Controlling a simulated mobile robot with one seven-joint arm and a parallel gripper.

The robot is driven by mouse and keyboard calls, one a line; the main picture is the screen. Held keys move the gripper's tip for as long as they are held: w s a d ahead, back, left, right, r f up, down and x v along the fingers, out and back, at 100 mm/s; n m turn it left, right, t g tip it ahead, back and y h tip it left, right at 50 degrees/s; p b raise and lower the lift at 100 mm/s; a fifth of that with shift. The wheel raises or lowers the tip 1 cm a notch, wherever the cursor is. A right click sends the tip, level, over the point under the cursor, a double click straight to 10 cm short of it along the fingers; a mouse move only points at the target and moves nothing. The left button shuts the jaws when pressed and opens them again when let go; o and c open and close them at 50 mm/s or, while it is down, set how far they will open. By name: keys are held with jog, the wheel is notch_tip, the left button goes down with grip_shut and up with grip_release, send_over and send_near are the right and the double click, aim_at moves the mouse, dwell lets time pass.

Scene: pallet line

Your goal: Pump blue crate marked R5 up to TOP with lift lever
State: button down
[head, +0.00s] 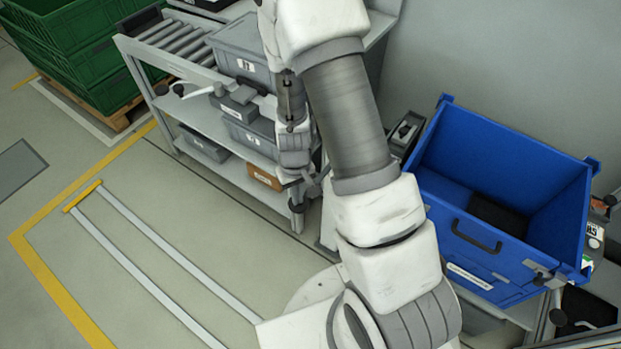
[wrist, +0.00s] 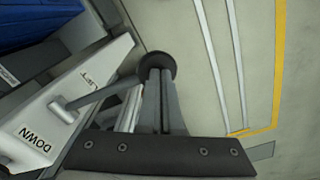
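The blue crate (head: 478,254) stands open at the right of the head view, with a dark item inside. A small white tag (head: 592,230) at its right side is too small to read surely; its edge also shows in the wrist view (wrist: 35,22). I see no TOP mark.
A grey rack (head: 170,120) with rollers, grey bins (head: 240,50) and a brown box (head: 264,177) stands behind my arm. Green crates (head: 75,50) are stacked on a pallet at the far left. The floor (head: 130,270) at left is clear between the painted lines.

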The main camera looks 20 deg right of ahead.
jog(key=shift+s, duration=0.1)
jog(key=shift+a+f+b, duration=0.1)
jog(key=shift+f+b, duration=0.7)
jog(key=shift+f, duration=0.05)
jog(key=shift+f+b, duration=0.75)
jog(key=shift+f, duration=0.15)
jog(key=shift+f+b, duration=0.5)
jog(key=r+p, duration=0.2)
jog(key=r, duration=0.1)
jog(key=r+p, duration=0.3)
jog(key=r, duration=0.1)
jog(key=d+r+p, duration=0.1)
jog(key=r+p, duration=0.2)
jog(key=r, duration=0.1)
jog(key=shift+w, duration=0.4)
jog(key=shift+f, duration=0.25)
